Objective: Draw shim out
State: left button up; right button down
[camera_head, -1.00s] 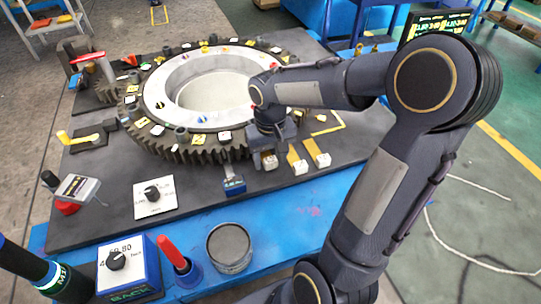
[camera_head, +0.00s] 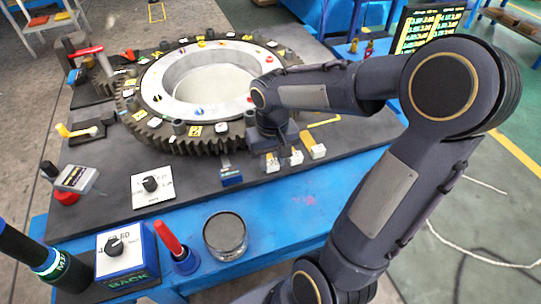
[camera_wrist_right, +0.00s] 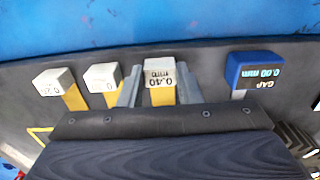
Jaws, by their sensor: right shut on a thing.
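Three shims with white block ends and yellow strips show at the front of the toothed ring (camera_head: 172,142). My right gripper (camera_head: 272,152) is low at the ring's front right edge. It is shut on the shim labelled 0.40 mm (camera_wrist_right: 160,75), whose block (camera_head: 272,163) shows below the gripper. In the right wrist view my gripper (camera_wrist_right: 160,90) has a finger on each side of that shim; the strip's far part is hidden. The middle shim (camera_head: 296,157) and the right shim (camera_head: 318,151) stand beside it. My left gripper is not in view.
The blue gap gauge (camera_head: 231,176) is left of the held shim; it reads 0.00 mm in the right wrist view (camera_wrist_right: 253,72). A dial plate (camera_head: 151,187), a grey round tin (camera_head: 226,235) and a blue dial box (camera_head: 127,257) lie nearer. Blue table surface (camera_head: 300,205) is free at the front.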

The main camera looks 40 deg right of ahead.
jog(key=shift+s, duration=0.1)
jog(key=c, duration=1)
grip_release()
jog(key=shift+c, duration=0.2)
notch_tip(320, 180, up, 8)
jog(key=shift+f+p, duration=0.15)
jog(key=shift+p, duration=0.2)
jog(key=s+a+n+t+y, duration=0.1)
jog(key=s+a+t+y, duration=0.2)
jog(key=s+a, duration=0.7)
jog(key=s+t, duration=0.1)
jog(key=t, duration=0.1)
jog(key=shift+s+f+n+t+y+p, duration=0.3)
jog(key=shift+f+n+y+p, duration=0.1)
